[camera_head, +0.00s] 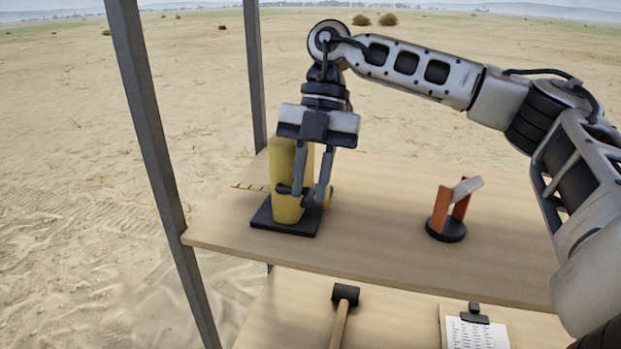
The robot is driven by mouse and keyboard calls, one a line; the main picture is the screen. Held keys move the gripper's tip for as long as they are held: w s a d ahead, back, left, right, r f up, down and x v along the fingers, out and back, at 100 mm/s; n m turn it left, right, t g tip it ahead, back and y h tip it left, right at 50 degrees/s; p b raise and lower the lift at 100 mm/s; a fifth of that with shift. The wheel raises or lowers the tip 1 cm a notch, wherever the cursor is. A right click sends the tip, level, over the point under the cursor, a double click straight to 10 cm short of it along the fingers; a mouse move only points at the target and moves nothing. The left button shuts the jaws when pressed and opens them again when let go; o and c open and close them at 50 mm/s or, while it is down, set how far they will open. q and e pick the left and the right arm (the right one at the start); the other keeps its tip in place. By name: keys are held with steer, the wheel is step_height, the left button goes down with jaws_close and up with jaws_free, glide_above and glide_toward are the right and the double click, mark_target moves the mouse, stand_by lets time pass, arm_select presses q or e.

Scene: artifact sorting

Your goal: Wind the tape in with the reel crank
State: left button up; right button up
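The yellow tape reel (287,178) stands upright on a black square base (283,226) at the left of the upper shelf. A short length of yellow tape (249,187) with dark marks sticks out from its left side. My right gripper (310,198) reaches down from above, with its fingers at the reel's right front side. A dark piece, which looks like part of the reel crank (285,190), shows by the fingertips; the rest is hidden behind the fingers. I cannot tell whether the fingers are closed on it. My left gripper is out of view.
An orange stand on a round black base (446,230), with a grey tilted plate, is to the right on the same wooden shelf (375,200). A mallet (343,300) and a clipboard (475,330) lie on the lower shelf. Dark posts (160,160) rise at the left.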

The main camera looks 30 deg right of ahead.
jaws_close()
steer(key=shift+d+f+b, duration=0.1)
steer(key=shift+f+b, duration=0.3)
steer(key=shift+b, duration=0.15)
steer(key=shift+s+t+y, duration=0.1)
steer(key=shift+t+y, duration=0.2)
steer(key=shift+t, duration=0.1)
steer(key=shift+r, duration=0.1)
jaws_free()
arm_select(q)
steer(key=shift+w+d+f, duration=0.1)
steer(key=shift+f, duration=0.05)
arm_select(e)
steer(key=shift+d+r, duration=0.15)
steer(key=shift+r, duration=0.2)
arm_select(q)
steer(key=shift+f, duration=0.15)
arm_select(e)
steer(key=v, duration=0.7)
